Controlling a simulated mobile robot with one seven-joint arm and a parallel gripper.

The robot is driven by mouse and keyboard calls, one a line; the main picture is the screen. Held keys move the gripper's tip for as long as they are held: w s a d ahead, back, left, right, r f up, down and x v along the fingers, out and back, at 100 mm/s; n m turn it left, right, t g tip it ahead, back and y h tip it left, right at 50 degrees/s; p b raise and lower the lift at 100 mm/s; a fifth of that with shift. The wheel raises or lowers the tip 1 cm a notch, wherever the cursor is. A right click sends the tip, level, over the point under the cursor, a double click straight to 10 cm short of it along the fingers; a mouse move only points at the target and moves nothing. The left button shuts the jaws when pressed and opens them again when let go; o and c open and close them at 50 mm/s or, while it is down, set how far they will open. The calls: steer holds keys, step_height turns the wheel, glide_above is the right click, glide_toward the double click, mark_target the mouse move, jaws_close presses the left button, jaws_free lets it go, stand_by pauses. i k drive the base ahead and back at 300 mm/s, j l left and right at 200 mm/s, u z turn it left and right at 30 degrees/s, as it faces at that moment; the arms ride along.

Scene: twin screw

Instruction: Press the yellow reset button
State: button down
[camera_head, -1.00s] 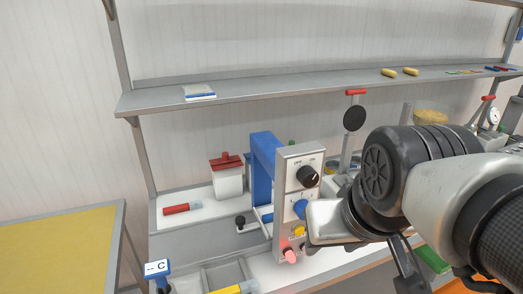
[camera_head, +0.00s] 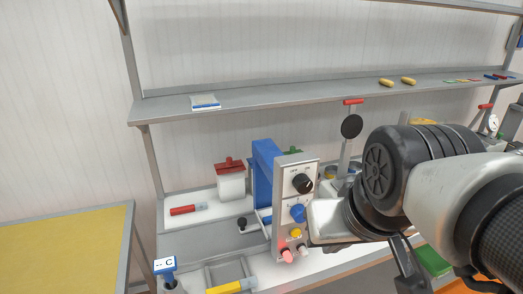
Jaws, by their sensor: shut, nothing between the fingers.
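The yellow button (camera_head: 296,233) is a small round cap low on the front of a grey upright control panel (camera_head: 285,217). My gripper (camera_head: 326,219) shows as a pale hand just right of the panel, close to the button's height. It is shut and empty. Its fingertips are not clearly visible, and I cannot tell whether it touches the panel. The yellow button is in plain view.
A blue frame (camera_head: 264,175) stands behind the panel. A red-lidded white container (camera_head: 231,182) and a red-handled tool (camera_head: 186,210) are to the left. A grey tray (camera_head: 228,273) lies in front. A shelf (camera_head: 300,88) crosses above. A yellow-topped table (camera_head: 65,248) is at left.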

mark_target(295, 231)
steer(key=k+j+z, duration=0.15)
steer(key=j+z, duration=0.2)
steer(key=k+j+z, duration=0.15)
steer(key=j+z, duration=0.2)
steer(key=j, duration=0.1)
